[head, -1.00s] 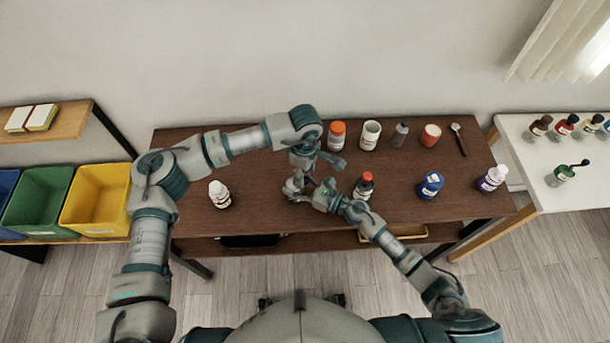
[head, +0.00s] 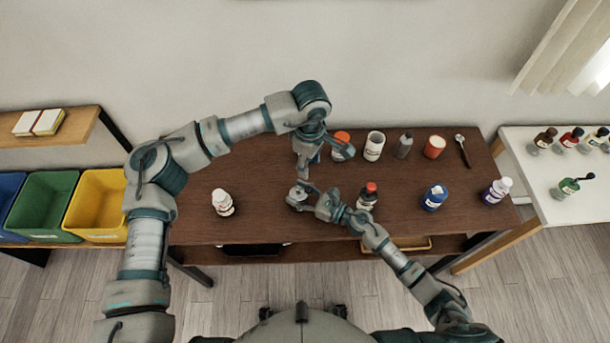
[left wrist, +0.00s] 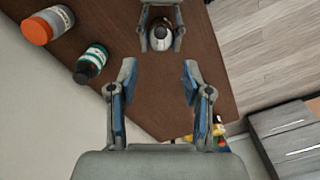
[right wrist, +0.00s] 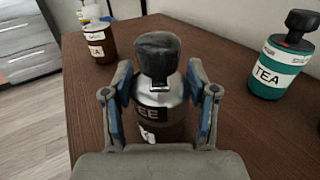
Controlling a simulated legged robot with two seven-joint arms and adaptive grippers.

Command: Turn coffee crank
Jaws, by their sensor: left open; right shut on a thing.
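The coffee jar (right wrist: 160,103) has a silver top, a label ending in "EE" and a dark knob (right wrist: 157,55). It stands upright on the brown table. My right gripper (right wrist: 160,95) is shut on its sides. In the head view the jar (head: 297,193) is partly covered by the right gripper (head: 306,197). My left gripper (head: 306,172) is open and empty, above and behind the jar. In the left wrist view its fingertips (left wrist: 157,70) are apart, with the jar's top (left wrist: 161,35) beyond them, between the right gripper's fingers.
A red-capped bottle (head: 367,196) stands just right of my right gripper. An orange-capped jar (head: 342,146) is behind, right of my left gripper. A teal TEA jar (right wrist: 272,74) and brown bottle (right wrist: 97,42) are near. The table left of the jar is clear to a white-capped bottle (head: 222,203).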

